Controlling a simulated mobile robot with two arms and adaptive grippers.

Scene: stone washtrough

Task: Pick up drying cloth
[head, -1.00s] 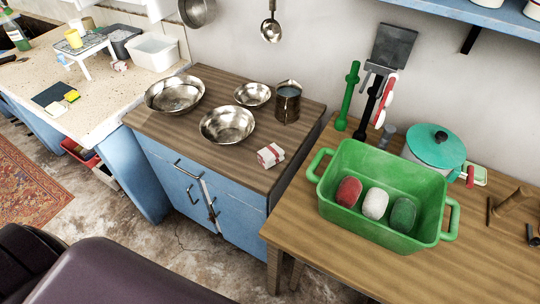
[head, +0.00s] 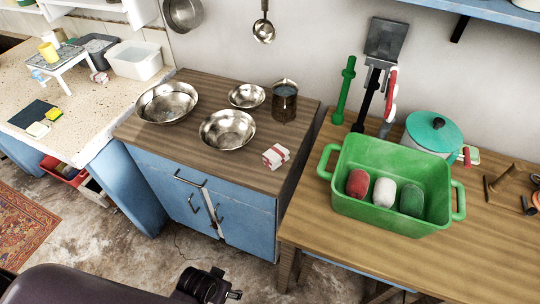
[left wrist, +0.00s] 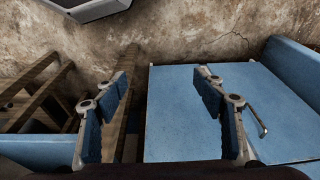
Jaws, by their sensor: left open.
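A small folded red-and-white cloth (head: 276,156) lies near the front right corner of the dark wood cabinet top (head: 245,180). I take it to be the drying cloth. My left gripper (head: 232,292) shows at the bottom of the head view, in front of the blue cabinet, below and apart from the cloth. In the left wrist view the left gripper (left wrist: 163,82) is open and empty, its blue-padded fingers spread in front of blue cabinet fronts. The cloth is not in the left wrist view. My right gripper is not in view.
Metal bowls (head: 228,129) and a metal jug (head: 284,101) stand behind the cloth. A green tub (head: 395,160) with several coloured lumps stands on the wooden table to the right. Cabinet handles (head: 190,180) stick out in front. The floor before the cabinet is clear.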

